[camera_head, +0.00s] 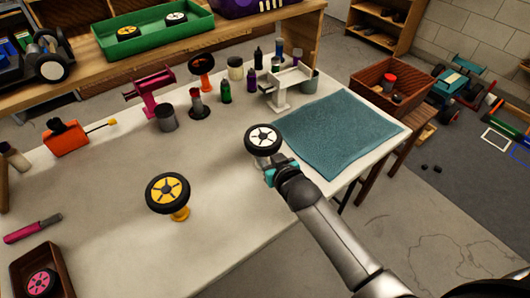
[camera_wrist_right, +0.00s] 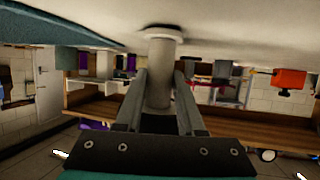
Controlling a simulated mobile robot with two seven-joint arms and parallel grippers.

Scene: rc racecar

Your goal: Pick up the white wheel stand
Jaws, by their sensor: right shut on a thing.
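A black wheel with a white rim (camera_head: 263,139) shows at the middle of the table in the head view, and it hides the stand under it. My right gripper (camera_head: 269,169) is right beside and below this wheel, its arm coming in from the lower right. In the right wrist view my right gripper (camera_wrist_right: 160,78) has its two fingers on either side of the white wheel stand (camera_wrist_right: 161,50), shut on its post. The stand's round foot is close to the table surface; I cannot tell whether it touches. My left gripper is not in view.
A yellow-rimmed wheel on a yellow stand (camera_head: 168,193) is to the left. A teal mat (camera_head: 340,132) lies to the right. Behind are a white bracket-like stand (camera_head: 285,88), bottles (camera_head: 225,92) and a grey cup (camera_head: 166,118). The table front between the wheels is clear.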

